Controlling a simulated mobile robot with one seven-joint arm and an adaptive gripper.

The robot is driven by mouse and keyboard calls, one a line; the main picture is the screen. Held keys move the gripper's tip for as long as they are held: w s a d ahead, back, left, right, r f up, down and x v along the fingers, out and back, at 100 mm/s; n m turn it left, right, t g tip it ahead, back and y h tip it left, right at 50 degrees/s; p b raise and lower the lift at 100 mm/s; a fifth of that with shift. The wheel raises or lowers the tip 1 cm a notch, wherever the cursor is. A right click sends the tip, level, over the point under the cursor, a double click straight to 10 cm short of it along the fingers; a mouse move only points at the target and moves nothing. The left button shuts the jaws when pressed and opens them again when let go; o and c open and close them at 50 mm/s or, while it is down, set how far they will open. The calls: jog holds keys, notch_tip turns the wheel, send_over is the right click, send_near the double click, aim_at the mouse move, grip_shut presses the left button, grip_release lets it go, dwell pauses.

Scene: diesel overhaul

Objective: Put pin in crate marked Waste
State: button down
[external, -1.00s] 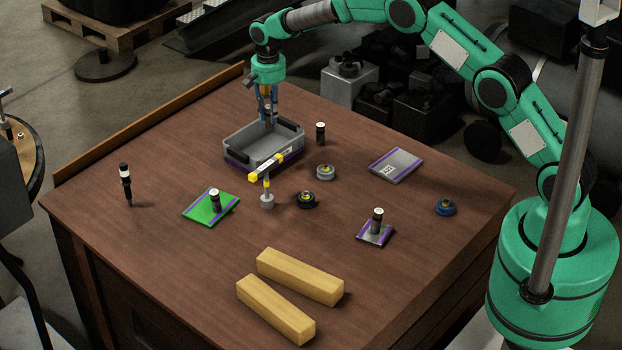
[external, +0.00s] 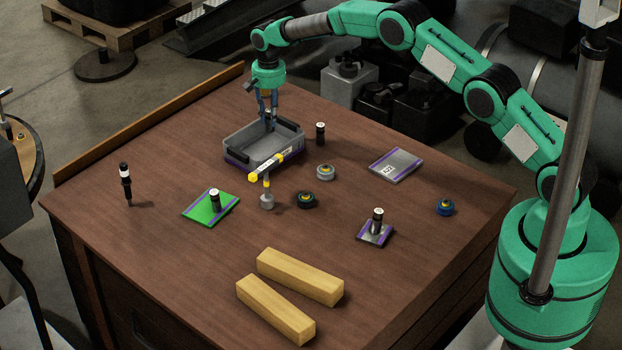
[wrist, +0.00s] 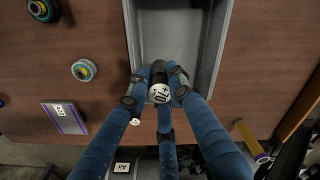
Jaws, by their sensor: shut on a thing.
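My gripper (external: 268,122) points down over the grey crate (external: 238,146) at the back of the table. In the wrist view its fingers (wrist: 158,88) are closed around a dark pin (wrist: 159,92) with a white marked end. The pin is over the near end of the crate (wrist: 213,72), inside its outline. In the external view the pin is mostly hidden by the fingers. The crate has black end grips, a purple lower band and a small label too small to read.
A yellow-and-white bar on a stand (external: 267,201) stands close before the crate. Black pins stand at its right (external: 320,134), on a green plate (external: 193,207) and on a small grey plate (external: 372,239). Two wooden blocks (external: 300,278) lie in front.

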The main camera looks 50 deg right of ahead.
aim_at(270, 131)
jog(key=shift+f+b, duration=0.6)
jog(key=shift+f, duration=2.45)
jog(key=shift+f, duration=0.1)
jog(key=shift+f+b, duration=0.4)
jog(key=shift+f, duration=1.4)
jog(key=shift+f, duration=0.1)
jog(key=c, duration=1.5)
grip_release()
jog(key=shift+c, duration=0.2)
notch_tip(270, 131, up, 12)
jog(key=shift+r+p, duration=0.1)
jog(key=shift+p, duration=1.15)
